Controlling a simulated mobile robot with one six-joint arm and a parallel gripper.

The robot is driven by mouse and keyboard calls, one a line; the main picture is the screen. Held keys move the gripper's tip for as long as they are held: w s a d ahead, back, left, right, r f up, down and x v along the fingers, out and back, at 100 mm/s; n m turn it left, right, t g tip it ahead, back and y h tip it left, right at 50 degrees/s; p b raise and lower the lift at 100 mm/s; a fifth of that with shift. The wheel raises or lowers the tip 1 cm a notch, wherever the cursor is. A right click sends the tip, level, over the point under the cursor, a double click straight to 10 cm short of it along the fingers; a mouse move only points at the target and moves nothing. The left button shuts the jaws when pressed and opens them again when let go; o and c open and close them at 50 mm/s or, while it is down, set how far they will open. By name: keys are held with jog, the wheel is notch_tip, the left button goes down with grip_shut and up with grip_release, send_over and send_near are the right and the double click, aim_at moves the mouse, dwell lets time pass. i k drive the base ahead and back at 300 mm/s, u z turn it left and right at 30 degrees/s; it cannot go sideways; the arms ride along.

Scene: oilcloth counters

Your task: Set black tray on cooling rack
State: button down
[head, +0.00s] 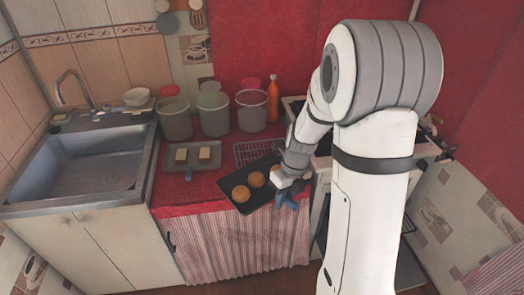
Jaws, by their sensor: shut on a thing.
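The black tray (261,194) is at the front of the red counter and carries round golden buns (241,194). My gripper (286,196) is at the tray's right side, shut on its edge. My arm and gripper hide part of that side. The cooling rack (247,154) is a dark wire grid just behind the tray. The tray overlaps the rack's front part in this view. I cannot tell whether the tray touches the rack or the counter.
A grey tray (171,168) with two pale blocks lies left of the black tray. Several lidded tubs (213,112) and an orange bottle (273,98) stand behind. A sink (85,170) is at the left. A striped curtain (235,245) hangs below the counter's front edge.

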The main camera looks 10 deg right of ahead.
aim_at(270, 151)
jog(key=u, duration=0.05)
jog(key=i, duration=0.95)
jog(key=z, duration=0.05)
